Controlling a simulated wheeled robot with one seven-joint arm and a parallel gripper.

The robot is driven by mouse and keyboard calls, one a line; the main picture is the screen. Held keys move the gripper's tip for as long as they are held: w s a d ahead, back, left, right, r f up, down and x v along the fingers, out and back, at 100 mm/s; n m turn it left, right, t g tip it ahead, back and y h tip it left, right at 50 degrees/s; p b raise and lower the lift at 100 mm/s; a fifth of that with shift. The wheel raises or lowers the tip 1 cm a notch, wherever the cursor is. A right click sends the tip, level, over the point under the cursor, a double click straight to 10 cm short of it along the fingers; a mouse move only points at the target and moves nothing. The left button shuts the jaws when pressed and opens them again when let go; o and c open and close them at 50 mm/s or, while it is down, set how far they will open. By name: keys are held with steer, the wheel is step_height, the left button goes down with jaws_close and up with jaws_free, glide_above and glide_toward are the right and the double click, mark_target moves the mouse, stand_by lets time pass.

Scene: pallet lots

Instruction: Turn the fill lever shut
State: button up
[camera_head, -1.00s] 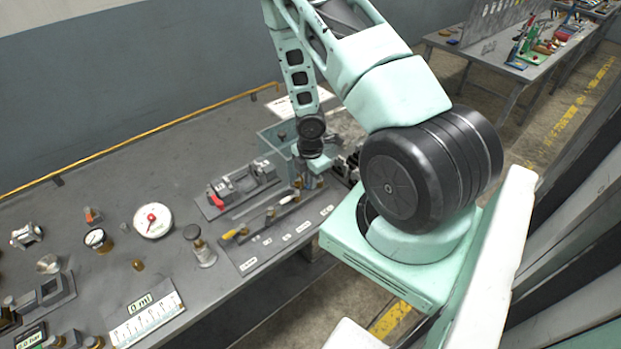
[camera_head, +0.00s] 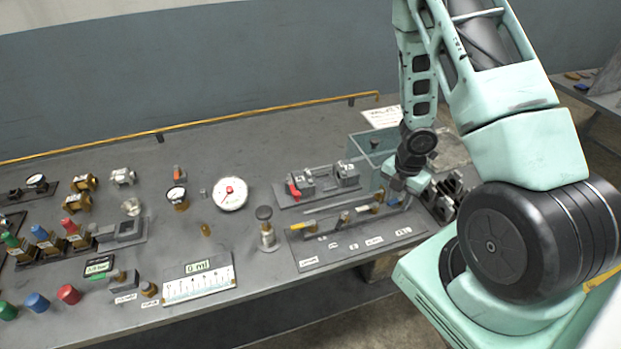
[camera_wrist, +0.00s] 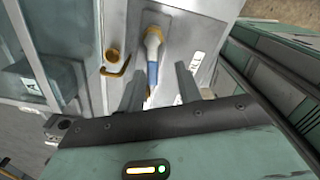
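A lever plate (camera_head: 355,243) with several small levers and labels lies at the table's front edge, in the head view. A yellow-handled lever (camera_head: 302,225) is at its left end. The labels are too small to read, so I cannot tell which lever is the fill one. My gripper (camera_head: 396,196) is low over the plate's right end, its fingertips hard to see there. In the wrist view my gripper (camera_wrist: 160,84) is open, and a lever with a white top and blue band (camera_wrist: 152,62) shows between the fingers, nearer the left one. Contact cannot be told. A brass hook-shaped part (camera_wrist: 114,62) is left of it.
Behind the plate are a red-handled valve block (camera_head: 318,184) and a teal open box (camera_head: 372,150). A plunger-like post (camera_head: 266,232) stands left of the plate. Gauges, a scale card (camera_head: 198,280) and coloured knobs fill the table's left. A yellow rail (camera_head: 200,124) runs behind.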

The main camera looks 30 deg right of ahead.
steer(key=shift+s+d+f+n+b, duration=0.1)
steer(key=shift+s+f+n+b, duration=0.15)
steer(key=shift+n+b, duration=0.65)
step_height(320, 180, up, 18)
steer(key=p, duration=0.9)
steer(key=w+a+m+t+h+b, duration=0.1)
steer(key=w+a+m+t+b, duration=0.35)
steer(key=w+a, duration=0.6)
steer(key=s+a+r+m+b, duration=0.1)
steer(key=s+a+m+b, duration=0.1)
steer(key=a, duration=0.5)
steer(key=s+a+r+m+g+b, duration=0.1)
steer(key=s+a+m+b, duration=0.2)
steer(key=a, duration=0.5)
steer(key=shift+s+m, duration=0.35)
steer(key=shift+m, duration=0.2)
steer(key=shift+d, duration=0.1)
